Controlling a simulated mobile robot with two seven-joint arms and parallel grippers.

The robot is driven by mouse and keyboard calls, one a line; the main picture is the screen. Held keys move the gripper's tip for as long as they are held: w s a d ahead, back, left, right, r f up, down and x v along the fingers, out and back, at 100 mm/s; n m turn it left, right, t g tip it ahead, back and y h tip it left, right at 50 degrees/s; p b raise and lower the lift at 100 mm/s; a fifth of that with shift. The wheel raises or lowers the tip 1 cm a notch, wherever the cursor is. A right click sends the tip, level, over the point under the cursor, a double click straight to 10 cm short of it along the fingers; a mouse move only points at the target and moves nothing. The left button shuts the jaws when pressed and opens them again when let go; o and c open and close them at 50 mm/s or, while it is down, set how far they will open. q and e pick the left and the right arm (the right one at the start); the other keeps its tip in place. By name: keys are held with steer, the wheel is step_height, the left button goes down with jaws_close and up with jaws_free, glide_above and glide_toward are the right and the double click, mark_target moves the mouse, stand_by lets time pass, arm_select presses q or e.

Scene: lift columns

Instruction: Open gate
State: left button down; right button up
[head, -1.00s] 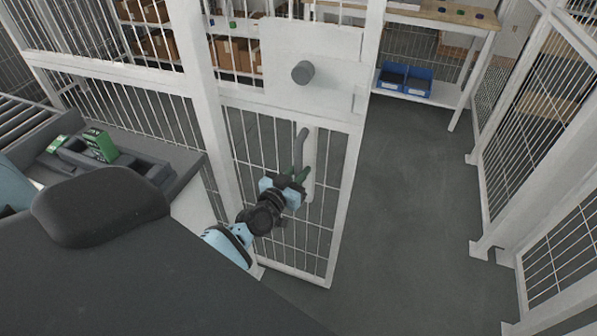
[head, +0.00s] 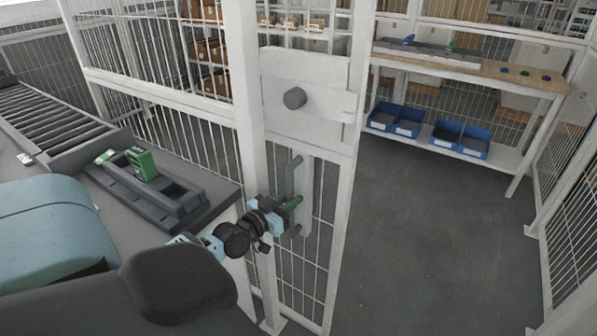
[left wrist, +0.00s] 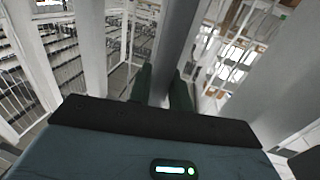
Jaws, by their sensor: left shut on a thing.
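The gate (head: 342,190) is a white-framed panel with vertical bars, beside a white post (head: 246,110). A pale plate (head: 325,82) with a dark round knob (head: 294,98) is on its upper part. A grey upright pull handle (head: 291,178) is on a light backing strip below the plate. My left gripper (head: 293,204), with green fingers, is shut on the lower part of this handle. In the left wrist view the grey bar (left wrist: 178,38) runs between the fingers (left wrist: 163,85). My right gripper is not in view.
Open grey floor (head: 430,235) lies right of the gate. Beyond it a workbench (head: 480,68) has blue bins (head: 460,138) on its lower shelf. Mesh fence (head: 572,205) bounds the right side. A roller conveyor (head: 50,120) and a dark tray (head: 150,190) with green boxes are at left.

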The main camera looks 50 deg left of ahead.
arm_select(q)
steer(key=shift+f, duration=0.1)
steer(key=c, duration=1.3)
jaws_free()
steer(key=shift+a, duration=0.1)
steer(key=shift+c, duration=0.2)
